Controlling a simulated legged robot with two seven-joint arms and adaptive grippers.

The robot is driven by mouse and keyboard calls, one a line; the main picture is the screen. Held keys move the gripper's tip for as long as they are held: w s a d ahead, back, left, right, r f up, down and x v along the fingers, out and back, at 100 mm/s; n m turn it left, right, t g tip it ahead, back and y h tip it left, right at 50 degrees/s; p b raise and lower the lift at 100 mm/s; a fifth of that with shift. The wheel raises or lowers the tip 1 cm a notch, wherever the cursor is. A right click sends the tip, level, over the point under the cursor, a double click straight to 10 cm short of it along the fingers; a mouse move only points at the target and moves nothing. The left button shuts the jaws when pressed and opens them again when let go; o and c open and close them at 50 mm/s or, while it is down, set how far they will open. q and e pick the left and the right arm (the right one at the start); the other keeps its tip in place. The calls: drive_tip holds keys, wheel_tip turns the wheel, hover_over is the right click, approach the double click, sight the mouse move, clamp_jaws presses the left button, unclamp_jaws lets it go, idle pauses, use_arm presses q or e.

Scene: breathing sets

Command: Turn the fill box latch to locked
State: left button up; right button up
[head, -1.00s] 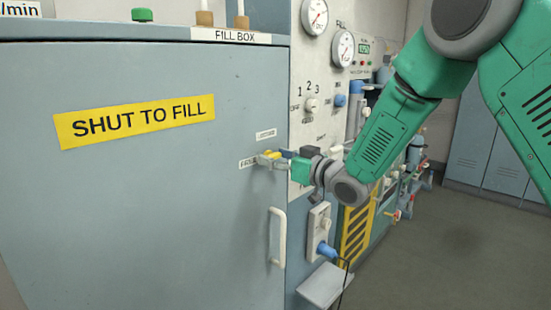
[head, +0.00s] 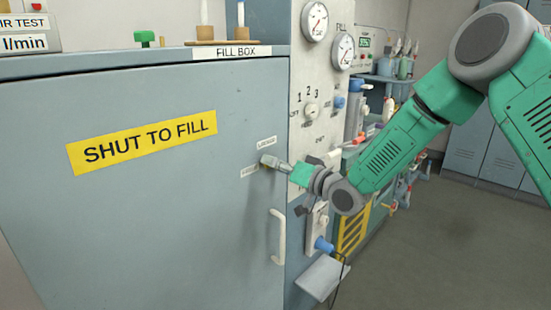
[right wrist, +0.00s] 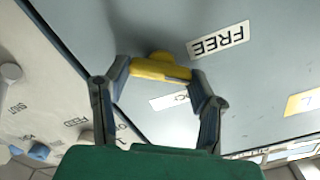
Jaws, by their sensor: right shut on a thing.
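The fill box (head: 150,220) is a grey-blue cabinet with its door shut. Its latch has a yellow handle (right wrist: 160,69), plain in the right wrist view but mostly hidden by the gripper in the head view. My right gripper (head: 268,161) is at the door's right edge, shut on the yellow handle, with a finger at each end of it. In the head view it lies between the upper label (head: 267,142) and the lower FREE label (head: 249,171). The FREE label (right wrist: 218,40) is clear of the handle in the wrist view; the other label (right wrist: 170,100) is partly covered. My left gripper is out of view.
A white door handle (head: 278,237) is below the latch. A panel with gauges (head: 314,22) and a selector knob (head: 311,111) stands just right of the door. A small grey shelf (head: 320,280) juts out lower down. Open floor (head: 430,250) lies to the right.

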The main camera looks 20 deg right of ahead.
drive_tip(key=shift+d+m+p, duration=0.15)
drive_tip(key=shift+m+p, duration=0.2)
drive_tip(key=shift+m, duration=0.45)
drive_tip(key=o, duration=1.2)
drive_tip(key=shift+d+f, duration=0.1)
drive_tip(key=shift+c, duration=0.2)
drive_tip(key=v, duration=1.2)
drive_tip(key=shift+w+f, duration=0.1)
